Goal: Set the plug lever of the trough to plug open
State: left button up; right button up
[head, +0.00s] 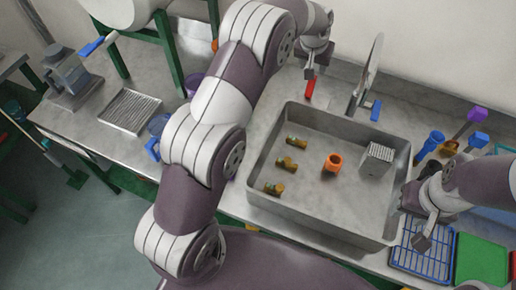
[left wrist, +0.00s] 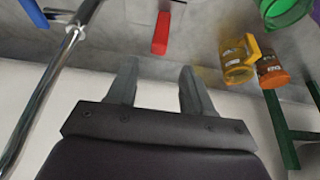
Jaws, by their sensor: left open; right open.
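The grey metal trough (head: 318,226) is set in the counter. A red lever (head: 309,88) stands behind its back left edge and looks like the plug lever; it also shows in the left wrist view (left wrist: 161,32). My left gripper (head: 312,68) is just behind the red lever. In the left wrist view its two fingers (left wrist: 156,75) are apart and empty, with the red lever beyond the tips and not between them. My right gripper (head: 420,222) is open and empty at the trough's right edge, partly hidden by its own wrist. The plug itself is not clearly visible.
A chrome faucet (head: 364,80) with a blue handle (head: 375,110) stands right of the red lever. Brass fittings (head: 291,165), an orange part (head: 333,162) and a grey block (head: 377,160) lie in the trough. A blue rack (head: 422,255) is below my right gripper.

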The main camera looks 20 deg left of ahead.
pick_arm(q)
jog(key=s+a+f+g+b, duration=0.1)
jog(key=s+f+b, duration=0.1)
jog(key=s, duration=0.7)
jog(key=s+a+f+g+b, duration=0.1)
jog(key=s+a, duration=0.1)
jog(key=s, duration=0.8)
jog(key=s+a+f+b, duration=0.1)
jog(key=s+f+b, duration=0.1)
jog(key=s, duration=0.7)
jog(key=shift+s+a+f+g+b, duration=0.35)
jog(key=shift+s+g, duration=0.05)
jog(key=shift+c, duration=0.3)
